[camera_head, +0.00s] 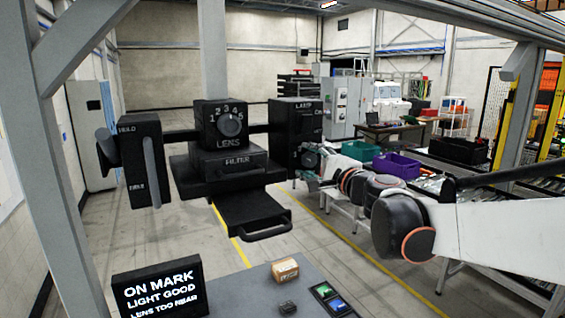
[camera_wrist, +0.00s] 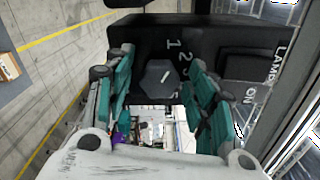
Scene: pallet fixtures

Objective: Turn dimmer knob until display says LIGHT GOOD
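The display (camera_head: 158,292) at the lower left of the head view reads ON MARK, LIGHT GOOD and a third line that looks like LENS TOO NEAR. The black lamp box (camera_head: 293,118) hangs at the right end of the crossbar. In the head view my gripper (camera_head: 312,160) is at the lamp box, and the knob is hidden.
A lens box (camera_head: 218,125) with a numbered dial and a filter drawer (camera_head: 228,163) stand left of the lamp box. A handled tray (camera_head: 254,213) juts out below. A small carton (camera_head: 285,270) lies on the grey table.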

